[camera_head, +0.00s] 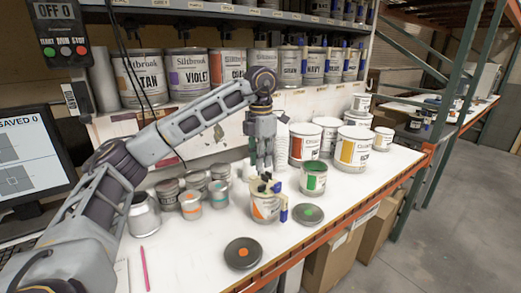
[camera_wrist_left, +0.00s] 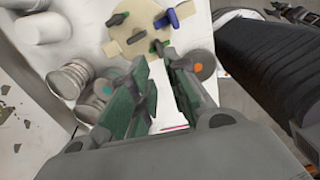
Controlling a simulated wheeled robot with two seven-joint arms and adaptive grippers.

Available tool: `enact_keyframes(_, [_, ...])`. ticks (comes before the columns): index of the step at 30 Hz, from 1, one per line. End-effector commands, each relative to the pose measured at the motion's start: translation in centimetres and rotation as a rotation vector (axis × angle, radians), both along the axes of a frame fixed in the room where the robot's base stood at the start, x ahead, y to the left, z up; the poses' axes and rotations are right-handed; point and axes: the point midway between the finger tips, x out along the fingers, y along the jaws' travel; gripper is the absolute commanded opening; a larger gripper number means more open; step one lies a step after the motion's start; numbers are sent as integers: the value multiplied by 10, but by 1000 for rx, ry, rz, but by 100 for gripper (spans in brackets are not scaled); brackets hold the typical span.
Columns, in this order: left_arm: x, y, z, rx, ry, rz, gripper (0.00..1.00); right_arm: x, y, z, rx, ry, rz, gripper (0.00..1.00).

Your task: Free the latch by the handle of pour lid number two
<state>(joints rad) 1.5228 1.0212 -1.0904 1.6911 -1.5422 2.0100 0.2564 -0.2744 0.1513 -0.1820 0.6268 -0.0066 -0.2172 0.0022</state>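A can with a pour lid (camera_head: 264,187) stands on the bench near its front edge. The lid is a beige disc with several dark levers and a blue handle (camera_head: 283,214); in the left wrist view the lid (camera_wrist_left: 133,24) fills the top middle and the blue handle (camera_wrist_left: 181,14) sits at its right rim. No number on the lid is readable. My left gripper (camera_head: 264,167) points down just above the lid, apart from it. My right gripper is not in view.
A can of green paint (camera_head: 314,178) stands close right of the lidded can. Dark round lids with a green dot (camera_head: 308,214) and an orange dot (camera_head: 243,253) lie in front. Small tins (camera_head: 190,205) stand to the left; larger cans (camera_head: 354,148) stand to the right.

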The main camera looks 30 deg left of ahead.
Motion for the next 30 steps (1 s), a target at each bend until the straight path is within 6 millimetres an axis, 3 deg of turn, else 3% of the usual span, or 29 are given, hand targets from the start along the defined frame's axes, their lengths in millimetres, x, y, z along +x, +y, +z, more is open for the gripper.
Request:
enact_keyframes(15, [0,0,26,0,-1,-1,17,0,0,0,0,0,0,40])
enact_keyframes(30, [0,0,31,0,0,1,17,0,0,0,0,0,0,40])
